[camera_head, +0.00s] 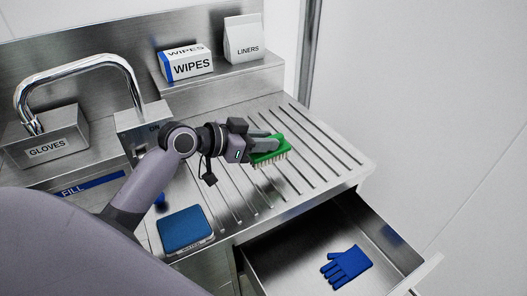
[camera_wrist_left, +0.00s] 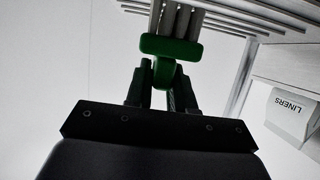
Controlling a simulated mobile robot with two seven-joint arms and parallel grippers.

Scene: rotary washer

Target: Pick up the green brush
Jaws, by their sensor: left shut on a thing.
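The green brush (camera_head: 270,150) has pale bristles that point down over the ribbed drainboard in the head view. My left gripper (camera_head: 262,143) is shut on it, with the fingers at its upper left part. In the left wrist view the green brush (camera_wrist_left: 170,47) sits between the two fingers of my left gripper (camera_wrist_left: 160,88). The brush appears to be held above the drainboard, but the exact gap is hard to tell. My right gripper is not in view.
An open drawer (camera_head: 290,266) at the lower right holds a blue glove (camera_head: 346,266). A blue pad (camera_head: 186,228) lies at the front left. A wipes box (camera_head: 186,63) and a liners bag (camera_head: 243,40) stand on the back ledge. The right drainboard (camera_head: 325,150) is clear.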

